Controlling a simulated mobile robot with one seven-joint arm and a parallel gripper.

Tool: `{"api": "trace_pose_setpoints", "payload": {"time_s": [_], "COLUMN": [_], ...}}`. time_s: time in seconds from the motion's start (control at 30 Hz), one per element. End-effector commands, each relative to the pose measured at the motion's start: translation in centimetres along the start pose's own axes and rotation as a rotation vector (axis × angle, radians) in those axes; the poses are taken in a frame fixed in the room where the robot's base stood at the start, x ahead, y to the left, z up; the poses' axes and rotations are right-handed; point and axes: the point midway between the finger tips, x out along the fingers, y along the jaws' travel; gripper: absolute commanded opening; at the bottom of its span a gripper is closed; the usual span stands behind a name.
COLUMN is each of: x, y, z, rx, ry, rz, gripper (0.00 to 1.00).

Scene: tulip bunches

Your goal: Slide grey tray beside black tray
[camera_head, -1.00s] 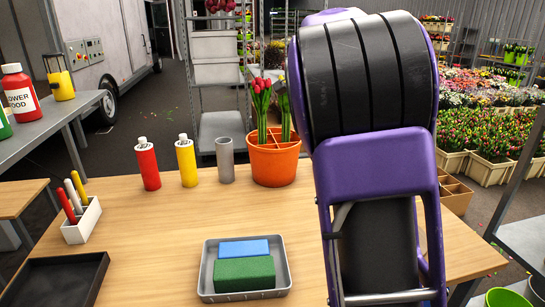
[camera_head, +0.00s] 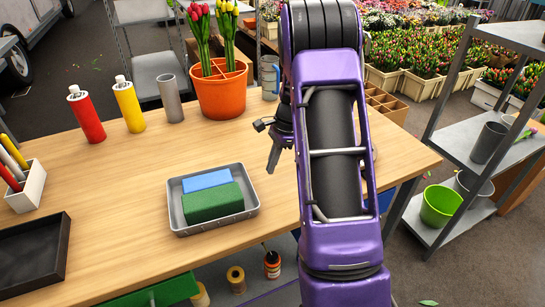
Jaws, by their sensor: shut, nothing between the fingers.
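The grey tray (camera_head: 181,223) lies on the wooden table, left of my arm. It holds a blue block (camera_head: 206,180) and a green block (camera_head: 213,202). The black tray (camera_head: 33,258) lies at the table's left front, apart from the grey tray with bare wood between them. My gripper (camera_head: 274,168) is above the table, just right of the grey tray and not touching it. It is shut and empty, with its fingers pointing down. My arm hides part of the table's right side.
A red bottle (camera_head: 87,117), a yellow bottle (camera_head: 129,107), a grey cup (camera_head: 171,98) and an orange pot (camera_head: 220,93) of tulips stand along the back. A white holder (camera_head: 27,190) with markers is at left. The wood (camera_head: 120,205) between the trays is clear.

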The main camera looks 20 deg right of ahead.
Motion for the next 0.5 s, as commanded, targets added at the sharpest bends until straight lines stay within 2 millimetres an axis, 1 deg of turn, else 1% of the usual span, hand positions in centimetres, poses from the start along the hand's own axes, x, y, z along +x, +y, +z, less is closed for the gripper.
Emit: {"api": "trace_pose_setpoints", "payload": {"time_s": [0.03,0.2,0.23,0.3,0.5], "x": [1.4,4.8,4.6,4.8,5.3], "y": [0.1,0.1,-0.1,0.0,-0.1], "z": [0.0,0.0,0.8,1.9,3.6], "rx": [0.0,0.001,-0.003,-0.002,0.0], "ry": [-0.002,-0.001,-0.001,0.0,0.001], "rz": [0.003,0.002,-0.001,-0.001,-0.001], "gripper": [0.0,0.0,0.0,0.0,0.0]}}
